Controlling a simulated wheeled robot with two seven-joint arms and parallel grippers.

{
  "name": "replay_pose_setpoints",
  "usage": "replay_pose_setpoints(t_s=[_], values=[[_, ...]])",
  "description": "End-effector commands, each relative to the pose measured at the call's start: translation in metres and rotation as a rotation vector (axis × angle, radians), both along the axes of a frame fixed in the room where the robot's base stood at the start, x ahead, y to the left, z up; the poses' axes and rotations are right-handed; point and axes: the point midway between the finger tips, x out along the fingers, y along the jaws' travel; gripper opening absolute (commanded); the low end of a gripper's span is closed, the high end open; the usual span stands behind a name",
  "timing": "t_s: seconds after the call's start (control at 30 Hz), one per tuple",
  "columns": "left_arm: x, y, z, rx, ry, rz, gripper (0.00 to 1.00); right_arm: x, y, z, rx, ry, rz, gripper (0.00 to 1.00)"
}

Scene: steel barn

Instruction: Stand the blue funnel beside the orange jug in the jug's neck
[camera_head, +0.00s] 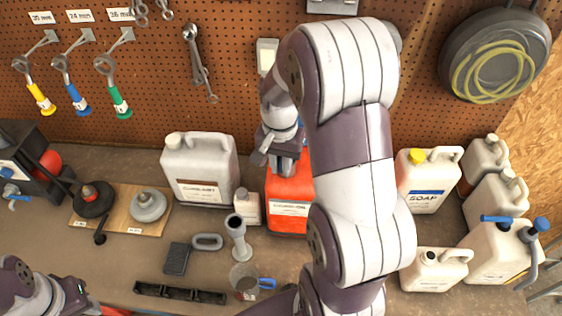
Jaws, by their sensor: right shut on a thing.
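The orange jug (290,213), with a white label, stands upright in the middle of the bench. My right arm hides its right side. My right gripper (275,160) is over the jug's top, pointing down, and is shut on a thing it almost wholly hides. I take this to be the blue funnel, since no blue funnel shows elsewhere; its outline and whether it touches the neck cannot be seen. A grey funnel-shaped piece (238,233) stands left of the jug. My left gripper (72,292) is at the lower left edge, partly out of view; its jaws are unclear.
A white jug (200,166) and a small bottle (247,206) stand left of the orange jug. A clear measuring cup (243,278) is in front. A soap jug (426,178) and several other white jugs crowd the right. The pegboard (235,60) rises behind.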

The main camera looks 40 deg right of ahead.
Motion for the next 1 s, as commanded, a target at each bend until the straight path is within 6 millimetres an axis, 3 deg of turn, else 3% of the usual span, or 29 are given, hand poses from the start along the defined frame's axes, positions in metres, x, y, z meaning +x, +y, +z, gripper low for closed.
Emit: replay_pose_setpoints(t_s=[1.0], values=[[0.000,0.000,-0.023,0.000,0.000,0.000,0.38,0.000,0.000,-0.032,0.000,0.000,0.000,0.00]])
